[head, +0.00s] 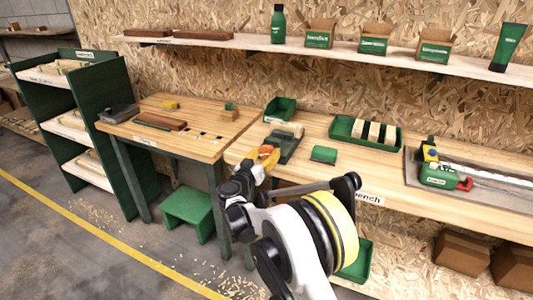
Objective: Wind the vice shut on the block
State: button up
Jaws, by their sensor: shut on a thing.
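I cannot tell whether the jaws touch the block. My gripper (266,154) is at the near left side of the vice, with yellow and orange parts at its end. It is shut on the vice handle, which is mostly hidden by the fingers.
Right of the vice lie a small green block (324,154) and a green tray (340,126) with pale blocks. A green bin (280,109) stands behind.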

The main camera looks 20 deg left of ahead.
dwell(0.4)
jog(key=o, duration=1.2)
jog(key=shift+s, duration=0.1)
jog(key=s, duration=0.8)
jog(key=s+a, duration=0.1)
jog(key=s, duration=0.2)
jog(key=shift+s, duration=0.4)
